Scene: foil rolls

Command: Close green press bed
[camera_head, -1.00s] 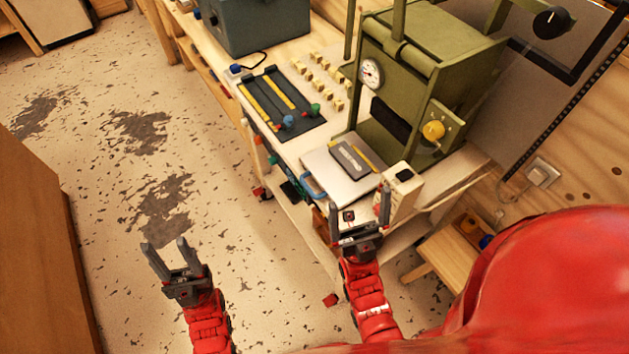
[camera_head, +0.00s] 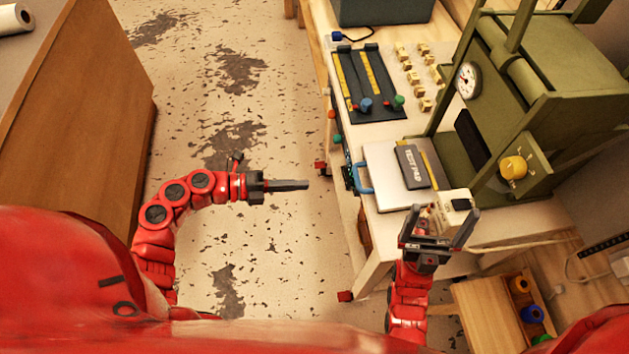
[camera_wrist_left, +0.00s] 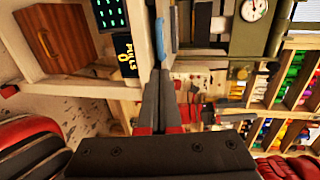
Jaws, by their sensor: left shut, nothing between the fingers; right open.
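The green press (camera_head: 550,70) stands on the bench at the right, with a gauge and a yellow knob. Its pale flat bed (camera_head: 385,160) sticks out at the front, carrying a dark labelled pad (camera_head: 411,168). A blue handle (camera_head: 363,178) is at the bed's left edge; what looks like it also shows in the left wrist view (camera_wrist_left: 174,25). My left gripper (camera_head: 306,185) is shut and empty, pointing right at the handle from a short gap to its left. Its fingers show together in the left wrist view (camera_wrist_left: 160,75). My right gripper (camera_head: 440,222) is open and empty, in front of the bench.
A small white box (camera_head: 452,208) stands near the bed's front corner. A dark board with yellow strips (camera_head: 368,85) and several small wooden blocks (camera_head: 415,70) lie further back. A wooden cabinet (camera_head: 80,90) stands at the left. The floor between it and the bench is clear.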

